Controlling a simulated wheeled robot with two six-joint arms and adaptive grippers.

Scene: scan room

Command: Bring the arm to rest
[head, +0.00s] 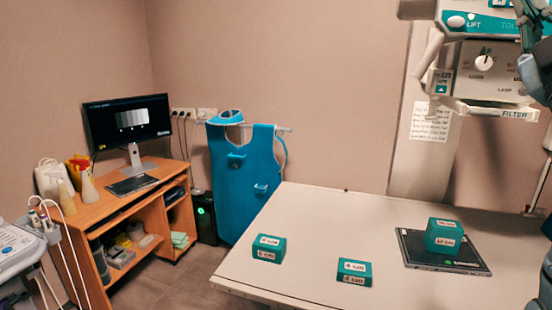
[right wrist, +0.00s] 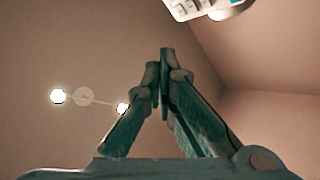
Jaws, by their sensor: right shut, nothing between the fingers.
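My right gripper (right wrist: 163,75) shows in the right wrist view with its two fingers together at the tips and nothing between them. It is raised and the wrist camera looks up at the ceiling. In the head view, parts of my right arm (head: 533,75) show at the right edge, in front of the X-ray unit; its fingertips cannot be made out there. My left gripper is in neither view.
A white table (head: 320,235) holds two teal blocks (head: 269,248) (head: 354,271) and a dark plate (head: 420,261) bearing more teal block (head: 443,237). The X-ray head (head: 485,70) hangs close to my right arm. A desk (head: 125,205) with a monitor (head: 128,120) stands left.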

